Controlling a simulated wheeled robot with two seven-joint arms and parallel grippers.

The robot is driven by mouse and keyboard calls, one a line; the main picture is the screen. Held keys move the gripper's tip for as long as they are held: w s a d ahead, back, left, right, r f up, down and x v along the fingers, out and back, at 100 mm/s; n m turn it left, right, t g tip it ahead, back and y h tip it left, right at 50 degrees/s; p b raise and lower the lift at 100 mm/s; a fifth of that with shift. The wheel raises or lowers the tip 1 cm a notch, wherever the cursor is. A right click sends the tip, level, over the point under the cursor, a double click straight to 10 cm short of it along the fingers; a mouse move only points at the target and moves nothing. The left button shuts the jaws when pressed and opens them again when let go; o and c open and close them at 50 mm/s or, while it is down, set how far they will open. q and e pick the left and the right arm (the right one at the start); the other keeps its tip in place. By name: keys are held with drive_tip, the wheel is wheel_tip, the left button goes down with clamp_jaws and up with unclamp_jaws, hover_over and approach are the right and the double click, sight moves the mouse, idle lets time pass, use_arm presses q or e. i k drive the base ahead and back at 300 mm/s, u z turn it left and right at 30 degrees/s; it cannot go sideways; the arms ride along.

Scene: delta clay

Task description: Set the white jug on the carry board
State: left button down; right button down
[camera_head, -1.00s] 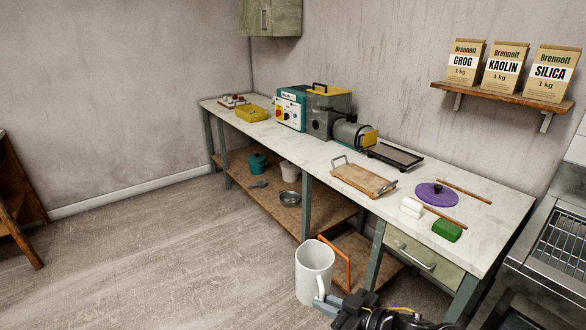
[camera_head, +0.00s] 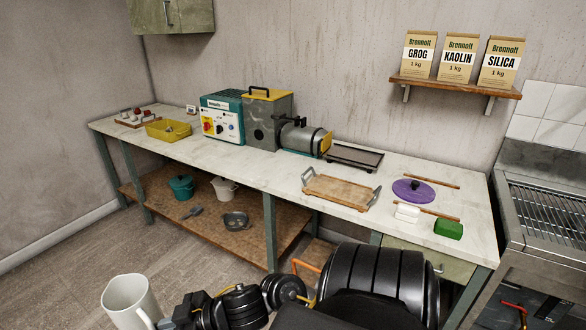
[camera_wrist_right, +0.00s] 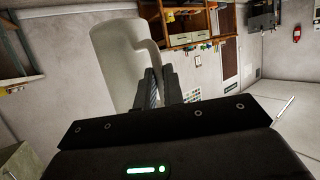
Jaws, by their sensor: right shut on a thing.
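The white jug (camera_head: 128,300) is at the lower left of the head view, away from the bench and in front of it. My right gripper (camera_head: 168,322) is shut on its handle. In the right wrist view the jug (camera_wrist_right: 118,62) shows pale grey, with the fingers (camera_wrist_right: 158,88) closed around the handle. The carry board (camera_head: 335,190), wooden with a grey handle at each end, lies on the bench top, with nothing on it. It is well to the right of the jug and farther back. My left gripper is not in view.
On the bench (camera_head: 268,178), a purple lid (camera_head: 405,192), white blocks (camera_head: 407,213) and a green block (camera_head: 449,229) lie right of the board. A black tray (camera_head: 354,158) and a machine (camera_head: 302,138) stand behind it.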

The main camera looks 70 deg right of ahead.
sight(338, 192)
drive_tip(key=z, duration=0.45)
drive_tip(key=i, duration=1)
drive_tip(key=z, duration=1.1)
drive_tip(key=i, duration=0.4)
drive_tip(key=z, duration=0.45)
